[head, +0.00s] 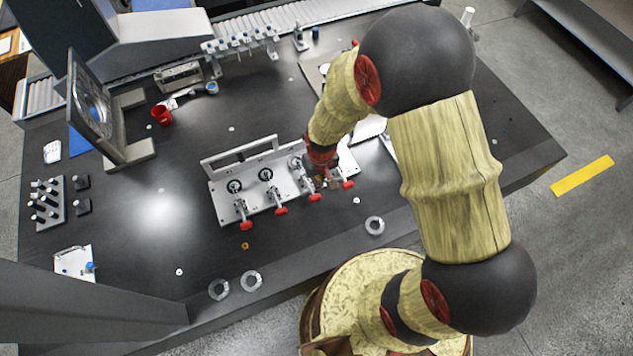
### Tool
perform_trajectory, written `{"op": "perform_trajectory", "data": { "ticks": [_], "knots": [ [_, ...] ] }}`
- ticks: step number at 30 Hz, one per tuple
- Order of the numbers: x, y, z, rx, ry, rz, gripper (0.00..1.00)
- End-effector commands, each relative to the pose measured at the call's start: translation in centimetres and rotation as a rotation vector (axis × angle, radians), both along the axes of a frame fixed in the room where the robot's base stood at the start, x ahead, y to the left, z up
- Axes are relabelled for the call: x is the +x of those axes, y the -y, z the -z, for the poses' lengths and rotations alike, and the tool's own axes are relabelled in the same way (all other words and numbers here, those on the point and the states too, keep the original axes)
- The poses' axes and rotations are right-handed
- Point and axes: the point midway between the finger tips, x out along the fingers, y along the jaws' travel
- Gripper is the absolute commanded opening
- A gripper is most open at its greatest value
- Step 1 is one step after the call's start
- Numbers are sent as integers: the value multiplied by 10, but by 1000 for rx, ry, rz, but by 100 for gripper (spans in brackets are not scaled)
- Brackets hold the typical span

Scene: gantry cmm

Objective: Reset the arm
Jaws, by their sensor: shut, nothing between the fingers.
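My arm, pale yellow with black joints, reaches from the lower right over the dark table (320,254). My gripper (319,183) is small in the head view and points down at the right part of a silver fixture plate (225,207) with red-handled clamps (281,211). It is shut, and no held object shows. It hides part of the plate. I cannot tell whether the fingertips touch the plate or a clamp.
Grey rings (374,225) lie near the front edge. A rack of small probes (240,42) stands at the back. The table's middle left is mostly clear.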

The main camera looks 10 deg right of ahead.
Motion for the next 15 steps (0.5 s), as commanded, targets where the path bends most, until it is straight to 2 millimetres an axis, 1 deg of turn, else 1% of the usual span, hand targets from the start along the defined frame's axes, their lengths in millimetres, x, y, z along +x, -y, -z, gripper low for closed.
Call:
{"op": "perform_trajectory", "data": {
  "ticks": [1, 6, 15],
  "knots": [
    [-1, 0, -6, 1, 3, 0, 0],
    [-5, 1, -15, 0, 2, 0, 0],
    [-8, 2, -15, -2, -9, 0, 0]
  ]
}}
